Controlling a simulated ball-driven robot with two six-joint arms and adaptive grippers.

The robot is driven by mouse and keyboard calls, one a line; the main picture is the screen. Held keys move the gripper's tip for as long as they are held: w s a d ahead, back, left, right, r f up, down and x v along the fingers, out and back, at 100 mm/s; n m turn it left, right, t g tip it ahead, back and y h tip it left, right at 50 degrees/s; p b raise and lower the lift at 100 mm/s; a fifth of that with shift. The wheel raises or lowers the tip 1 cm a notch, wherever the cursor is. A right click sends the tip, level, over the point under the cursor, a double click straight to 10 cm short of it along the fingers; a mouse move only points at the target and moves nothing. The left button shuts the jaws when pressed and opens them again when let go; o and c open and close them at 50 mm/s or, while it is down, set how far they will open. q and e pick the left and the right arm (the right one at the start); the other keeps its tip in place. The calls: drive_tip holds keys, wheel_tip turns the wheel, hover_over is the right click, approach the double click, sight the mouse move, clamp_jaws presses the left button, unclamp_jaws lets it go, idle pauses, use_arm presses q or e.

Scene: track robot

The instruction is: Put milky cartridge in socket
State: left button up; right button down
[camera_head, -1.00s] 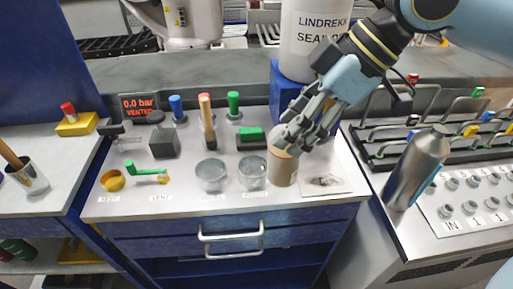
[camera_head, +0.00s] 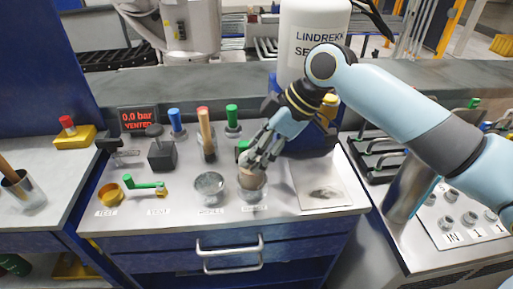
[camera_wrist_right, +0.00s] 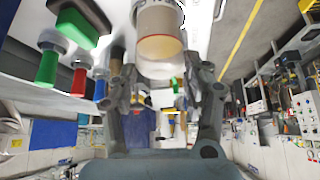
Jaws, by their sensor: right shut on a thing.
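My right gripper (camera_head: 258,165) is shut on a tan-beige cylinder (camera_head: 249,179), which I take to be the milky cartridge. In the right wrist view it shows between the fingers as a pale cylinder with a tan band (camera_wrist_right: 160,32). The left clear socket (camera_head: 209,188) looks empty from here. My left gripper is not in view.
Blue, wooden and green handles (camera_head: 232,116) stand behind. A green lever (camera_head: 145,186) is at the left. A metal bottle (camera_head: 408,190) stands at the right under my arm.

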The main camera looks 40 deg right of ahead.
drive_tip(key=shift+f, duration=0.2)
drive_tip(key=c, duration=0.6)
unclamp_jaws()
drive_tip(key=shift+r, duration=0.1)
drive_tip(key=shift+d+r, duration=0.1)
drive_tip(key=shift+r, duration=0.15)
drive_tip(key=shift+v, duration=5.85)
drive_tip(key=shift+s, duration=0.1)
